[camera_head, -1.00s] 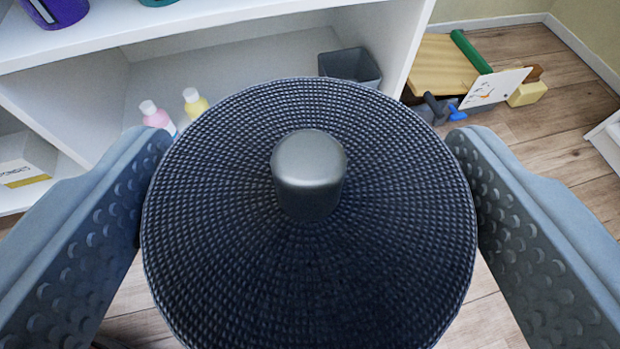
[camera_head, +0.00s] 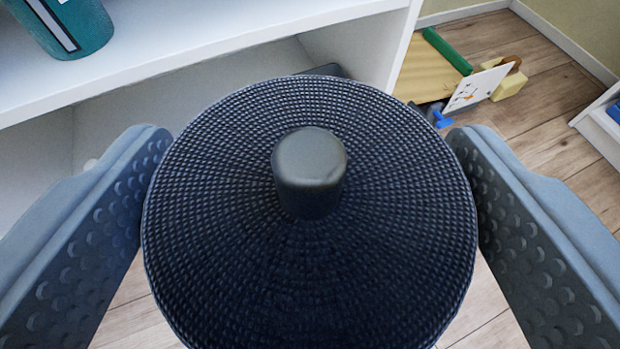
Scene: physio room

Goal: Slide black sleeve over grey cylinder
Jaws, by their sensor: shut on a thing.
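My gripper (camera_head: 310,215) is shut on a round black lid-like piece (camera_head: 225,235) with a woven, ribbed surface. One finger presses on each side of its rim. A short dark grey knob (camera_head: 311,170) stands up at its centre. The piece fills the middle of the camera view and hides what is under it. I cannot tell whether it is the black sleeve. No separate sleeve or grey cylinder shows.
A white shelf unit (camera_head: 200,62) is close ahead on the left, with a teal container (camera_head: 62,25) on its upper board.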

